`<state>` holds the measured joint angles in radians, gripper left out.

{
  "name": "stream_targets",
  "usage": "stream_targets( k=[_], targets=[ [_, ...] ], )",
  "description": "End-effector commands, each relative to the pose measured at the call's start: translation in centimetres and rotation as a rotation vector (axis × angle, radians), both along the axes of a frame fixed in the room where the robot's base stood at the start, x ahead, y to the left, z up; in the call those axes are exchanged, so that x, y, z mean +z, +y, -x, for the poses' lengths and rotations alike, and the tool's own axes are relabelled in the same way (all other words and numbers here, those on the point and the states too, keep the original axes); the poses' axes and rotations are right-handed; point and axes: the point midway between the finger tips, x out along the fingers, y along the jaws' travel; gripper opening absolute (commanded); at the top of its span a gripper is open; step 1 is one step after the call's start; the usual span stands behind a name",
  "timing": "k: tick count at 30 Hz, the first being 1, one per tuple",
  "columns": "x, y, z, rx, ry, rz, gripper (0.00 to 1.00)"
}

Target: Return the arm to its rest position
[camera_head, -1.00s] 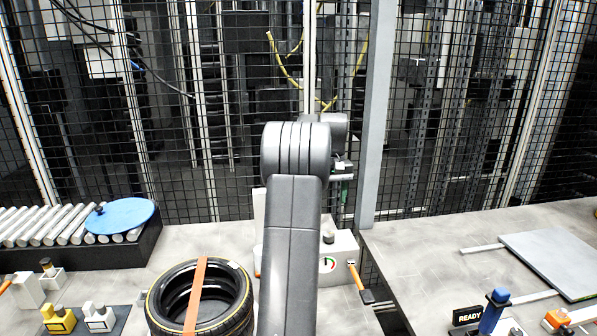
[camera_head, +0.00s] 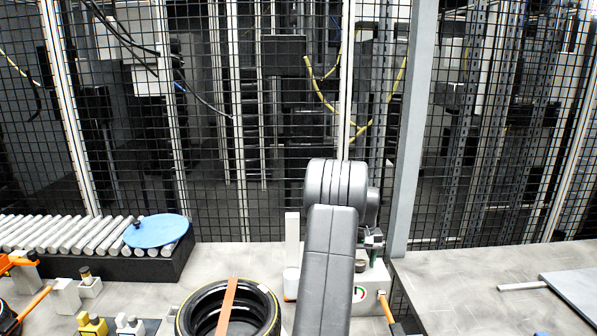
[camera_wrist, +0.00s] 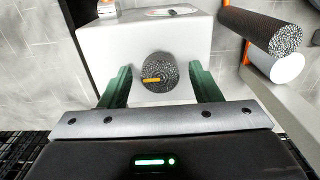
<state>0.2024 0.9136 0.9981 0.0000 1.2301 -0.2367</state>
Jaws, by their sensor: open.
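My arm (camera_head: 327,265) reaches forward over the workbench, with its rounded elbow in front of the mesh fence. In the wrist view my gripper (camera_wrist: 158,78) has two green fingers spread apart with nothing between them held. A round dark knob with a yellow mark (camera_wrist: 158,72), on a white box (camera_wrist: 115,45), shows between the fingers; I cannot tell how far below them it is. In the head view my arm hides most of the gripper, and the white box with a gauge (camera_head: 372,288) is partly behind the arm.
A tyre with an orange band (camera_head: 229,305) lies just left of my arm. A roller conveyor (camera_head: 60,233) with a blue disc (camera_head: 157,231) is at the left. A dark textured cylinder (camera_wrist: 262,30) shows in the wrist view. A grey plate (camera_head: 578,290) lies at the right.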

Motion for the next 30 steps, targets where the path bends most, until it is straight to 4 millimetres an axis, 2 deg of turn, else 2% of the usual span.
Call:
stream_targets(
  k=[7, 11, 17, 30],
  targets=[
    [0.1, 0.0, 0.0, 0.001, 0.000, 0.000, 0.57],
    [0.9, 0.0, -0.1, 0.012, -0.003, 0.001, 0.57],
    [4.1, 0.0, -0.2, 0.015, -0.006, 0.002, 0.57],
    [13.0, 0.0, -0.2, 0.016, -0.007, 0.002, 0.57]
  ],
)
